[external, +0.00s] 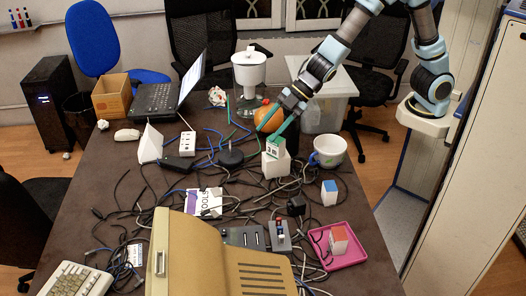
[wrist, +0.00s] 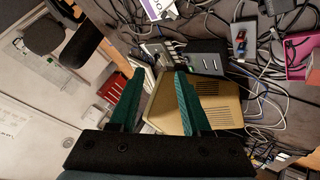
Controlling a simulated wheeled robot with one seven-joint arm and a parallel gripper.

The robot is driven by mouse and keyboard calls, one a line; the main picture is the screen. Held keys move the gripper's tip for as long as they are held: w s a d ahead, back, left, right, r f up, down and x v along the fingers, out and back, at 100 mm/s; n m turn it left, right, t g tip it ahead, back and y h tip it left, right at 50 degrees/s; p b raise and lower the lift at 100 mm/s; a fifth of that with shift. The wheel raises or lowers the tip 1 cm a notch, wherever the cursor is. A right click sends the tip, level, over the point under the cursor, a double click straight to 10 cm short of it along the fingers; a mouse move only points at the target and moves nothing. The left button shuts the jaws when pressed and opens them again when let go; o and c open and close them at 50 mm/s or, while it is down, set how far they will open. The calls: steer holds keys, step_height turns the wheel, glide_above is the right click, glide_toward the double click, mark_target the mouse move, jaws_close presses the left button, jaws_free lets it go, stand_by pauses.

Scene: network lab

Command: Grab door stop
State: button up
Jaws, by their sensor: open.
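A white wedge-shaped piece (external: 150,143) stands on the left part of the dark table in the external view. It is the thing most like a door stop, but I cannot be sure that it is one. My gripper (external: 270,134) is over the right side of the table, well to the right of that wedge. Its green fingers are apart, with nothing seen between them. In the wrist view my gripper (wrist: 160,74) is also open, with the beige computer case beyond the fingers. I cannot make out the wedge in the wrist view.
A white box with dark marks (external: 272,149) is just by my fingertips. Tangled cables cover mid-table. A beige computer case (external: 205,255) and pink tray (external: 351,258) are in front.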

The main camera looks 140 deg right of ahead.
steer(key=d+f+n+t+b, duration=0.3)
steer(key=d+f, duration=0.1)
steer(key=d, duration=0.9)
steer(key=n+t+y, duration=0.2)
steer(key=n+y, duration=0.2)
steer(key=n, duration=0.3)
glide_above(235, 149)
steer(key=shift+w+a+f, duration=0.1)
steer(key=shift+f, duration=4.05)
steer(key=shift+w+f, duration=0.1)
steer(key=shift+f, duration=4.05)
jaws_close()
